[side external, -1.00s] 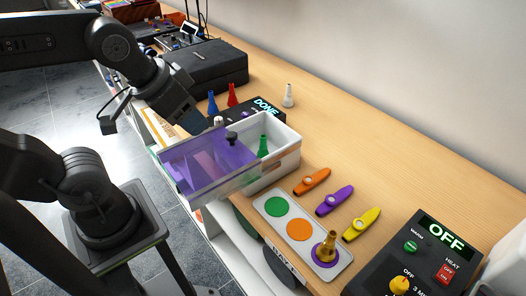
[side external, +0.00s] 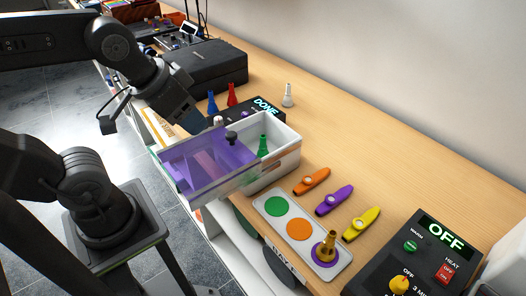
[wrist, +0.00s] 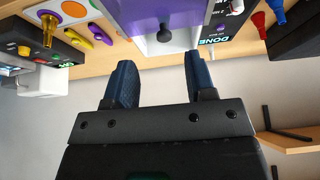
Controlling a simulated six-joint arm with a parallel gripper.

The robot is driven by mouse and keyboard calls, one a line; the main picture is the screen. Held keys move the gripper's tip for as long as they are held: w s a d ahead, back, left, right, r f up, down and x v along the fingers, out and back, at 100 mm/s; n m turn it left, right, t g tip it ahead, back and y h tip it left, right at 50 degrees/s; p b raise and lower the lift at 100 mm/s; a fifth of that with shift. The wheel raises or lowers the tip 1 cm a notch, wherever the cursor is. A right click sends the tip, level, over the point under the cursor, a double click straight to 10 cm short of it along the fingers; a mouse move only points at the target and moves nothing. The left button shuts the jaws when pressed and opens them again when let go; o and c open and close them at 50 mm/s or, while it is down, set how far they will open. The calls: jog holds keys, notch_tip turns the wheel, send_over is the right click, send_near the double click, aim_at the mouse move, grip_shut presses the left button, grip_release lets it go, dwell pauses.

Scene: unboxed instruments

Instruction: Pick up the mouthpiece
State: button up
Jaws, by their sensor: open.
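Several mouthpieces are in the side external view. A green mouthpiece (side external: 263,146) stands inside the white box (side external: 284,158). A brass one (side external: 331,243) stands on the purple spot of the tray. A blue one (side external: 212,104), a red one (side external: 232,95) and a white one (side external: 287,96) stand upright farther back.
A translucent purple lid (side external: 205,163) with a dark knob (side external: 232,137) covers the box's left part. A black panel reading DONE (side external: 266,106) is behind the box. Orange, purple and yellow kazoos lie beside the white tray (side external: 264,205). An OFF panel (side external: 440,238) is at right.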

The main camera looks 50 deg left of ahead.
jog(key=n+g+y, duration=0.1)
jog(key=n+g, duration=0.4)
jog(key=n, duration=1.1)
send_near(263, 136)
jog(key=f, duration=0.4)
jog(key=w+f, duration=0.1)
jog(key=f, duration=0.1)
jog(key=shift+a+f, duration=0.25)
jog(key=shift+a, duration=0.05)
jog(key=shift+s+a+f, duration=0.1)
jog(key=shift+a+f, duration=0.05)
jog(key=shift+f, duration=1.25)
jog(key=shift+s+a+f, duration=0.1)
jog(key=shift+a+f, duration=0.05)
jog(key=shift+f, duration=1.2)
grip_shut()
